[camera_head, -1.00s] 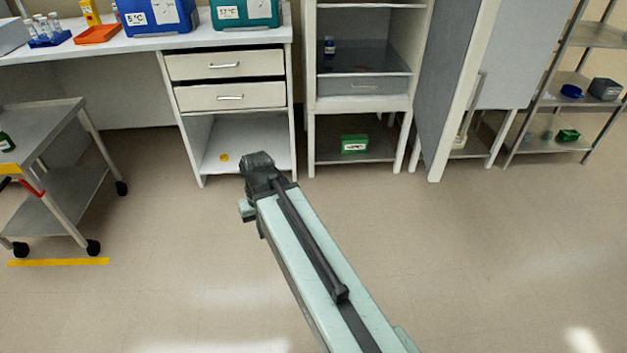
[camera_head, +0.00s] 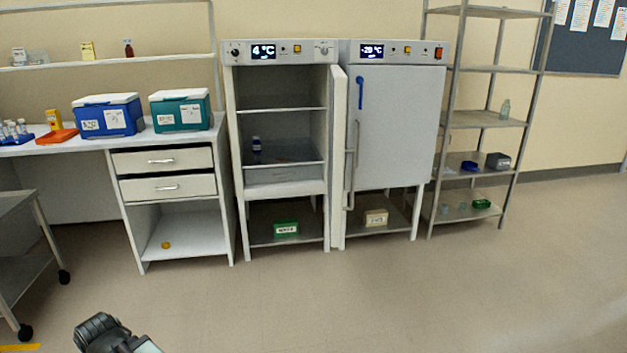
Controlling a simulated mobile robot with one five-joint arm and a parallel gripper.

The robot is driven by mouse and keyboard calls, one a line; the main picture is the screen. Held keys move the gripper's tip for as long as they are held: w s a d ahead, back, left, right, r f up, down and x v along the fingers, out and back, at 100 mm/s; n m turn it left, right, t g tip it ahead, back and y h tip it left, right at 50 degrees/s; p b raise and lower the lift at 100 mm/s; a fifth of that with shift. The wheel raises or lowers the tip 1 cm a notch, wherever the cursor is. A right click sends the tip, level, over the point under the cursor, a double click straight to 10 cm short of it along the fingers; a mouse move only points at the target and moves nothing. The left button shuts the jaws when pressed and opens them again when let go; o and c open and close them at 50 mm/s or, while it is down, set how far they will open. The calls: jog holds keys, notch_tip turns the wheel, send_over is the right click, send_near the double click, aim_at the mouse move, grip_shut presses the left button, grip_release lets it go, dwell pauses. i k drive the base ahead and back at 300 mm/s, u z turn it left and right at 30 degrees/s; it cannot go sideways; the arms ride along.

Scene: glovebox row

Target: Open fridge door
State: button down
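The fridge (camera_head: 280,180) is the white cabinet with a "4°C" display, in the middle of the head view. Its front is open, showing shelves, a small dark blue-capped bottle (camera_head: 256,146) and a drawer at the bottom. Its door (camera_head: 338,130) is swung out at the right side and seen nearly edge-on, with a long pale handle (camera_head: 350,165). A dark joint of my arm shows at the bottom left, well apart from the fridge. No gripper fingers show.
A closed "-20°C" freezer (camera_head: 398,125) with a blue handle stands right of the fridge door. A steel rack (camera_head: 483,123) stands further right, and a bench (camera_head: 128,148) with cool boxes stands left. A cart (camera_head: 22,260) is at the far left. The floor in front is clear.

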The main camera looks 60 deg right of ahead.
aim_at(338, 84)
jog(key=u, duration=0.3)
jog(key=k, duration=0.3)
jog(key=z, duration=0.5)
jog(key=i, duration=0.95)
jog(key=z, duration=0.7)
jog(key=i, duration=1.1)
jog(key=u, duration=0.45)
